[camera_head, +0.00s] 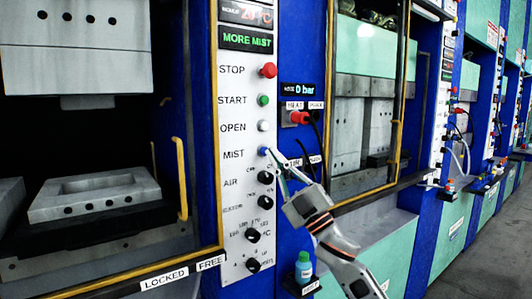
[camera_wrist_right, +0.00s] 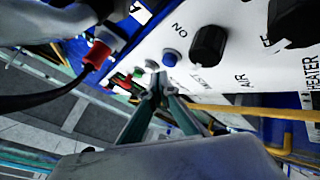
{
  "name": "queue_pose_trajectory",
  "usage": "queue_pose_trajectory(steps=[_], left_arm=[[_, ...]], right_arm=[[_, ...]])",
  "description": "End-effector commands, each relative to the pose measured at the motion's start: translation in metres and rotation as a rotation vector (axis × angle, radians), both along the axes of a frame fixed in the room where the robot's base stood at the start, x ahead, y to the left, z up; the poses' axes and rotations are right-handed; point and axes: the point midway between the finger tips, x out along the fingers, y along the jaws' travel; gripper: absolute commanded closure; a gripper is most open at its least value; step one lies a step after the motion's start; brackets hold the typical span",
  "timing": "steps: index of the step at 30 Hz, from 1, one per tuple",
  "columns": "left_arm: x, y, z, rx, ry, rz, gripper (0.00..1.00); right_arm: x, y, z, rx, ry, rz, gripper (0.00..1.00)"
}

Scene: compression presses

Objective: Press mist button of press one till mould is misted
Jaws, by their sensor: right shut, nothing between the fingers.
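The press panel (camera_head: 232,190) has a column of labelled controls. The blue mist button (camera_head: 264,152) sits beside the label MIST and also shows in the right wrist view (camera_wrist_right: 169,57). My right gripper (camera_head: 273,158) is shut and empty, its fingertips close to the button in the head view. In the wrist view its fingertips (camera_wrist_right: 159,82) are near the button, and I cannot tell whether they touch it. The display (camera_head: 248,39) above reads MORE MIST in green. The lower mould block (camera_head: 95,193) lies in the open press at left. My left gripper is not in view.
A red stop button (camera_head: 268,70), green start button (camera_head: 263,100) and white open button (camera_head: 263,126) are above the mist button; a black air knob (camera_head: 265,177) is below. A yellow handle (camera_head: 181,180) is at left. A small bottle (camera_head: 304,267) stands under my right arm.

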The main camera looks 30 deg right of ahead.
Motion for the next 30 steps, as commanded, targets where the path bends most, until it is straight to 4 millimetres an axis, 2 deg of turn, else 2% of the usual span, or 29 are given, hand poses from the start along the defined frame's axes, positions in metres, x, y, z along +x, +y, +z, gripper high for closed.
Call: queue_pose_trajectory(steps=[30], left_arm=[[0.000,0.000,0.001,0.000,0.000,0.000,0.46]], right_arm=[[0.010,0.001,0.000,0.000,0.000,0.000,1.00]])
